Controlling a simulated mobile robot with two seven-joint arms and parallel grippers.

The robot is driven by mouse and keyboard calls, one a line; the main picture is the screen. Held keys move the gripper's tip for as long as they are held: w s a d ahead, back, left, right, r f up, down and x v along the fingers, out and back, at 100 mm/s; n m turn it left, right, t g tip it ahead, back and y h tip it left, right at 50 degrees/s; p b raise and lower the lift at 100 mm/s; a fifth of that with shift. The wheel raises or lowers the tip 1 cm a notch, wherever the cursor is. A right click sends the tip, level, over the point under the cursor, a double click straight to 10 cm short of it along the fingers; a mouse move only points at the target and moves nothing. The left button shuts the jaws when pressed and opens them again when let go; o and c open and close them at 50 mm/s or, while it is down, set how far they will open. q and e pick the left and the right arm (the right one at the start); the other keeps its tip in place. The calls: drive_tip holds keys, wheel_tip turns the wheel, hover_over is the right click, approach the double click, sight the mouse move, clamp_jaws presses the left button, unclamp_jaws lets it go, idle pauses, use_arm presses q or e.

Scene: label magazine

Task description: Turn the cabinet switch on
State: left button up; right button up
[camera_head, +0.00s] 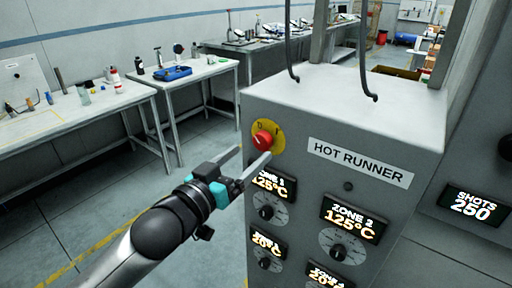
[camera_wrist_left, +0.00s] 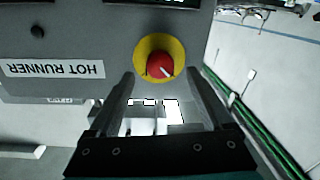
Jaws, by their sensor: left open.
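The cabinet (camera_head: 325,112) is a grey box labelled "HOT RUNNER". Its switch (camera_head: 263,140) is a red knob on a round yellow plate, high on the front panel at the left. In the left wrist view the red knob (camera_wrist_left: 160,65) lies ahead of my fingers, roughly centred between them. My left gripper (camera_head: 250,158) is open, just in front of and a little below the switch; it also shows in the left wrist view (camera_wrist_left: 158,85). The fingers look empty, and I cannot tell whether they touch the knob. The right gripper is not in view.
Below the switch are dials and displays, such as the Zone 1 display (camera_head: 272,184) and the Zone 2 display (camera_head: 352,219). Dark cables (camera_head: 371,82) hang over the cabinet top. Workbenches (camera_head: 150,82) with tools stand at the back left. The floor between is open.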

sight(260, 145)
use_arm(q)
drive_tip(key=shift+x, duration=2)
drive_tip(key=shift+c, duration=0.3)
clamp_jaws()
